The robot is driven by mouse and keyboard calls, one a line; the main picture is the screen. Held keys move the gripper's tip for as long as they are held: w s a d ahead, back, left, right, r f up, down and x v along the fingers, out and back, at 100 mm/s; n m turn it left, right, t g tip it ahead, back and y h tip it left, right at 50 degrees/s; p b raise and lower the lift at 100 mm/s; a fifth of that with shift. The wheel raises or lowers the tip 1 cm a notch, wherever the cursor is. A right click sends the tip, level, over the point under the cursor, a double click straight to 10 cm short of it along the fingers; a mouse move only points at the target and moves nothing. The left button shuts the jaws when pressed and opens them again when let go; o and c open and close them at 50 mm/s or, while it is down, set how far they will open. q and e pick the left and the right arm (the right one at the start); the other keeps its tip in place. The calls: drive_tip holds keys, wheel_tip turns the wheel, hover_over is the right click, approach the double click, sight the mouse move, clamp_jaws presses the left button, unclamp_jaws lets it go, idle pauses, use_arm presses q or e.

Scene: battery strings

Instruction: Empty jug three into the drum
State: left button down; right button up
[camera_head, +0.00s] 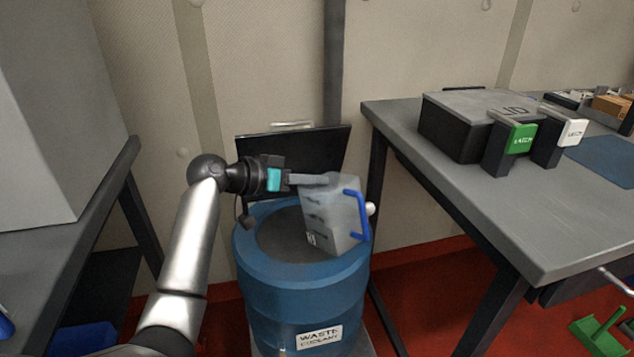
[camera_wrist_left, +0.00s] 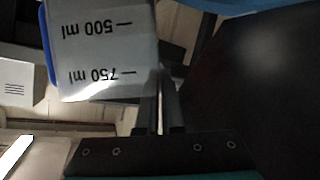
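A translucent grey jug (camera_head: 330,218) with a blue handle (camera_head: 357,215) is held in the air over the right part of the blue waste coolant drum (camera_head: 262,265). It is tilted. Its small label is too small to read. My left gripper (camera_head: 318,180) reaches in from the left and is shut at the jug's upper part. In the left wrist view the jug (camera_wrist_left: 105,50) shows upside-down 500 ml and 750 ml marks, beside my nearly closed fingers (camera_wrist_left: 163,95). What lies between the fingertips is hidden. No liquid stream shows. My right gripper is not in view.
A black panel (camera_head: 300,148) stands upright behind the drum. A grey table (camera_head: 450,190) at right holds a black box marked LID (camera_head: 470,125) and green and white latch blocks. Another table (camera_head: 60,240) stands at left. A green dustpan (camera_head: 597,332) lies on the red floor.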

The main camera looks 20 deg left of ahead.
use_arm(q)
drive_tip(key=shift+r, duration=0.1)
drive_tip(key=shift+a+p, duration=0.1)
drive_tip(key=shift+p, duration=0.2)
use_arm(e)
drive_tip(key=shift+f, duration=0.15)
use_arm(q)
drive_tip(key=shift+w+a+f+n+h, duration=0.1)
drive_tip(key=shift+f+n+h, duration=0.2)
drive_tip(key=shift+n, duration=0.2)
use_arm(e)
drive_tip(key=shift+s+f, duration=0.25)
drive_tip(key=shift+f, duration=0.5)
use_arm(q)
drive_tip(key=shift+r+p, duration=0.1)
drive_tip(key=shift+p, duration=0.25)
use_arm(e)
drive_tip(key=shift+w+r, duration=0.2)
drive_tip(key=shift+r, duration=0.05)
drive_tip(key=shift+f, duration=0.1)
use_arm(q)
drive_tip(key=shift+r+n+h+p, duration=0.1)
drive_tip(key=shift+n+h+p, duration=0.2)
drive_tip(key=shift+n+p, duration=0.3)
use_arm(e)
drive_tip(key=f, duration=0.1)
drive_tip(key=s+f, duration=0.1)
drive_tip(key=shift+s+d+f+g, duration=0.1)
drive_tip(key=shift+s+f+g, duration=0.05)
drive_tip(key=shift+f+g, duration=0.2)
